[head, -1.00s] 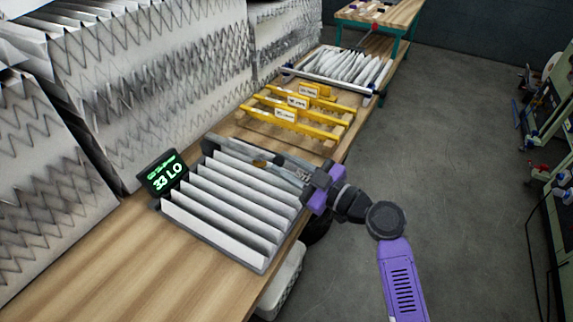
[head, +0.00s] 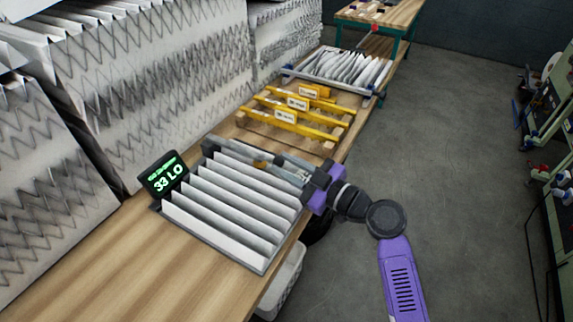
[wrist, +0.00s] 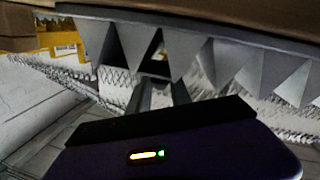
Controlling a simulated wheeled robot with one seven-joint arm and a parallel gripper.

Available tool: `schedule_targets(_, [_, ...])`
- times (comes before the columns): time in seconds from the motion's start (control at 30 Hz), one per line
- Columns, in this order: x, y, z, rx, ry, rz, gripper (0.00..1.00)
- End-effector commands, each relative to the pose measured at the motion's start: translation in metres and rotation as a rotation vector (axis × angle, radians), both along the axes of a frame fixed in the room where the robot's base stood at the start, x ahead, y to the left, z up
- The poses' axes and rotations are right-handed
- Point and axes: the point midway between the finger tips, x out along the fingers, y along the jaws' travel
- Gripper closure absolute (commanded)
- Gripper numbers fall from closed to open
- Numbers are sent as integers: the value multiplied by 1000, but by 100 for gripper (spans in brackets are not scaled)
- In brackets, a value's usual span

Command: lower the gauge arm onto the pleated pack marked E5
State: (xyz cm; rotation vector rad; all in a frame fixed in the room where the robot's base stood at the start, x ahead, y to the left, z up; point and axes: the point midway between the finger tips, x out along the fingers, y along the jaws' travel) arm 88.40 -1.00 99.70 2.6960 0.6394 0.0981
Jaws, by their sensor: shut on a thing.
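The pleated pack (head: 225,208) sits in a grey tray at the bench's front edge, its white pleats standing upright in rows. I cannot read an E5 mark on it. A small black display (head: 163,176) at its left corner shows "33 LO" in green. The grey gauge arm (head: 262,157) lies across the far side of the pack; whether it touches the pleats is unclear. My gripper (head: 307,181) is shut on the gauge arm's right end, beside the pack. In the wrist view, my gripper's fingers (wrist: 160,95) show below the pleats, and the grip itself is dark.
Yellow racks with labels (head: 298,104) stand just beyond the pack, and another tray of white pleats (head: 345,68) lies farther along the bench. Large pleated panels (head: 150,80) stand along the left. Bare bench (head: 150,265) lies in front.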

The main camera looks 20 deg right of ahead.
Motion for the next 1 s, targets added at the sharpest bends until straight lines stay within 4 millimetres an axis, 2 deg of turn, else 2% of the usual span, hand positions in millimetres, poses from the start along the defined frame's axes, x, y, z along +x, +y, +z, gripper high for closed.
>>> schedule_targets(0.03, [0,2,10,-10,10,4,100])
schedule_targets(0.23, [2,3,33,-55,69,4,100])
schedule_targets(0.3, [5,5,50,-68,81,4,100])
schedule_targets(0.5, [14,11,79,-64,81,1,100])
schedule_targets(0.87, [16,11,85,-60,81,-1,100])
schedule_targets(0.9, [15,11,85,-60,81,-1,71])
schedule_targets(1.0, [15,11,85,-61,82,-2,53])
